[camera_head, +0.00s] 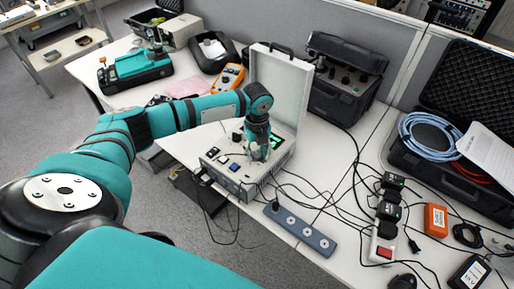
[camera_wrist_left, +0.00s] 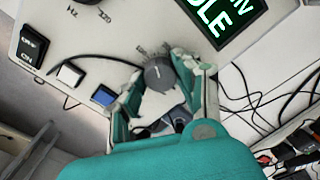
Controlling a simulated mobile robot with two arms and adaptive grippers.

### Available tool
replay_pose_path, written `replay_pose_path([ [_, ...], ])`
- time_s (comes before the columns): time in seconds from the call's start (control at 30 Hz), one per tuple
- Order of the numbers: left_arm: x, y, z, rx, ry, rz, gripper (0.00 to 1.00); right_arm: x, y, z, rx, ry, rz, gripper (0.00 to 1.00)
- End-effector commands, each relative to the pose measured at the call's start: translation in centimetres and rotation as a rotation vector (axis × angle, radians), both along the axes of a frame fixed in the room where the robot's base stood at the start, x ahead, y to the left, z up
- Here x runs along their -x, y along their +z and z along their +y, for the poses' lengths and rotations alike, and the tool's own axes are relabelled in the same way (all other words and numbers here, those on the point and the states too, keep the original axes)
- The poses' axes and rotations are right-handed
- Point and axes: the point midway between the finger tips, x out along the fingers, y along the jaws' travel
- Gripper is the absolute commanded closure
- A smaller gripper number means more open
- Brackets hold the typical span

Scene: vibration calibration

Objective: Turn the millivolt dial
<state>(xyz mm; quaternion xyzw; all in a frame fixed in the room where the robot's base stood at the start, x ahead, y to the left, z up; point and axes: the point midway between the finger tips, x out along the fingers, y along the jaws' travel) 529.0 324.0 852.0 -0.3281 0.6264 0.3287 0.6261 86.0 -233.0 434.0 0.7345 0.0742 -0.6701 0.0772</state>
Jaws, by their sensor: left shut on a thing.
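The calibration unit is an open white case (camera_head: 232,172) on the table, with its lid raised. In the left wrist view its light panel (camera_wrist_left: 125,35) shows a grey round dial (camera_wrist_left: 158,75) with a pointer line; small print around it is too small to read. My left gripper (camera_head: 258,155) reaches down onto the panel. In the left wrist view its teal fingers (camera_wrist_left: 160,80) are shut on the grey dial, one on each side. In the head view the dial is hidden by the gripper. My right gripper is not in view.
A green-lit screen (camera_wrist_left: 228,18), an OFF/ON switch (camera_wrist_left: 32,45), a white button (camera_wrist_left: 70,74) and a blue button (camera_wrist_left: 104,95) are close to the dial. Loose cables and a power strip (camera_head: 300,228) lie in front of the case. An orange multimeter (camera_head: 229,78) lies behind.

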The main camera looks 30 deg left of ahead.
Motion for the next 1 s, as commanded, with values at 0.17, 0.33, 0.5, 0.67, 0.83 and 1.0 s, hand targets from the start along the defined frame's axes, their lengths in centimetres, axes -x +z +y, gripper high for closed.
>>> replay_pose_path([
  [0.17, 0.0, 0.3, -0.1, 0.002, -0.163, -0.001, 0.99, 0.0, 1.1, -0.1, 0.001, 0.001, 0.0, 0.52],
  [0.33, -0.1, 0.2, -0.1, 0.002, -0.307, -0.001, 0.99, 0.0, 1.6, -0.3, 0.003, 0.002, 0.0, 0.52],
  [0.5, -0.1, 0.2, 0.0, 0.001, -0.423, -0.001, 0.99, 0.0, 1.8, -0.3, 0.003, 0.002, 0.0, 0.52],
  [0.67, -0.1, 0.1, 0.0, 0.001, -0.501, -0.003, 0.99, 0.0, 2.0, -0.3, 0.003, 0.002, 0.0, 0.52],
  [0.83, -0.1, 0.1, 0.0, 0.001, -0.551, -0.003, 0.99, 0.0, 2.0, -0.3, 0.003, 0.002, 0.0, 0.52],
  [1.0, -0.1, 0.1, 0.0, 0.001, -0.572, -0.003, 0.99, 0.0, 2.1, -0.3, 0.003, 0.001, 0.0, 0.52],
])
